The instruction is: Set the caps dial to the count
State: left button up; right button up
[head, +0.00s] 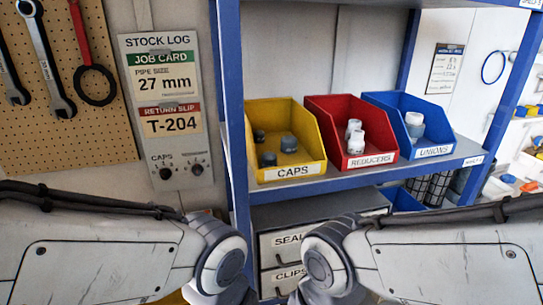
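The stock log panel (157,80) hangs on the wall at left, with a job card reading "PIPE SIZE 27 mm" and a return slip reading "T-204". The dark caps dial (165,173) sits low on this panel, below the label "CAPS"; its setting is too small to read. A second dial (197,169) is to its right. The yellow caps bin (302,156) stands on the shelf with three dark grey caps (288,143) visible inside. Its front wall may hide part of its floor. My two arms cross the bottom of the head view; neither gripper is in view.
A red reducers bin (369,146) with white fittings and a blue unions bin (433,138) stand on the same shelf. A blue shelf post (231,110) rises between panel and bins. Wrenches (45,55) hang on the pegboard at left. Drawers (283,240) sit below the shelf.

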aim_at(165, 174)
jog(key=z, duration=0.55)
jog(key=k, duration=1.25)
jog(key=u, duration=0.05)
jog(key=i, duration=0.4)
jog(key=u, duration=0.9)
jog(key=i, duration=1.05)
jog(key=u, duration=0.1)
